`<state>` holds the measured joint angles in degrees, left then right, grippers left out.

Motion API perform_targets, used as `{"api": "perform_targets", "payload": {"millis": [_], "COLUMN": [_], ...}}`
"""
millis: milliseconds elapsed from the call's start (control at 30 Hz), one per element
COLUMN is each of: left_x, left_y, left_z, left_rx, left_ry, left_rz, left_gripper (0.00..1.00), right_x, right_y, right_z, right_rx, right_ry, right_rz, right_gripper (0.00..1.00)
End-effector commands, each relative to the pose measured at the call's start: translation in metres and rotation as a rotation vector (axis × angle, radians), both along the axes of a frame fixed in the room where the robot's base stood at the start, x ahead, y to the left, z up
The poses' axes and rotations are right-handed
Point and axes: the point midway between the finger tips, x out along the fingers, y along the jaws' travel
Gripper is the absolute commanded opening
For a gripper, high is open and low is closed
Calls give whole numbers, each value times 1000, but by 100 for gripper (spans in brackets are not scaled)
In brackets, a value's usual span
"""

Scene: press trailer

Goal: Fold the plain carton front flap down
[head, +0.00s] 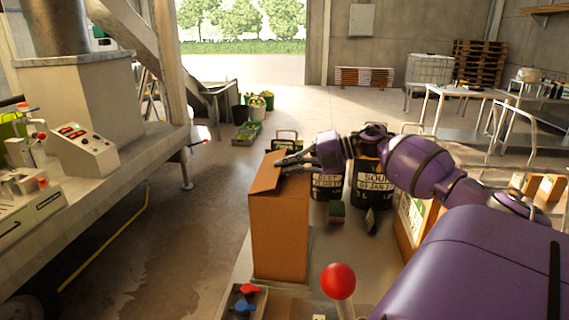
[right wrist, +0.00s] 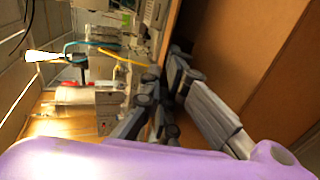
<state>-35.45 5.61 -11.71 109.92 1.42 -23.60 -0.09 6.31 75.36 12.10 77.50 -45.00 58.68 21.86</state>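The plain brown carton (head: 279,240) stands upright on the grey bench in the head view. A brown flap (head: 266,178) shows at its top left, tilted. My right gripper (head: 280,166) is over the carton top, close to this flap. Its fingers look drawn together with nothing seen between them; whether they touch the flap I cannot tell. In the right wrist view my right gripper (right wrist: 162,88) is beside a large brown carton surface (right wrist: 245,50). The inside of the carton is hidden. My left gripper is not in view.
Dark labelled buckets (head: 369,186) stand behind and right of the carton. A red ball-topped lever (head: 339,281) and a small tray (head: 243,303) are at the front. A printed carton (head: 413,222) is under my right arm. The floor at left is open.

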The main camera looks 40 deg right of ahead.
Motion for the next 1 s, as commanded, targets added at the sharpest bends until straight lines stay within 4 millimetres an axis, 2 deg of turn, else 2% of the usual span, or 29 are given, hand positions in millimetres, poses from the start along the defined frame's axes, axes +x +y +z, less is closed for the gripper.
{"api": "perform_targets", "payload": {"millis": [300,467,500,833,1000], "left_x": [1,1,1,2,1], "left_y": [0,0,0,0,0], "left_z": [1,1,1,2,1], "left_rx": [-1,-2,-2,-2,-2], "left_ry": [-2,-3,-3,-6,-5], "left_rz": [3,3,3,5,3], "left_gripper": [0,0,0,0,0], "right_x": [0,0,0,-2,-15], "right_y": [0,0,0,-1,-12], "right_z": [0,0,0,-1,4], "right_rx": [2,2,1,0,0], "right_ry": [-1,-1,-1,3,4], "right_rz": [1,1,1,0,-1], "right_gripper": [0,20,21,21,21]}}
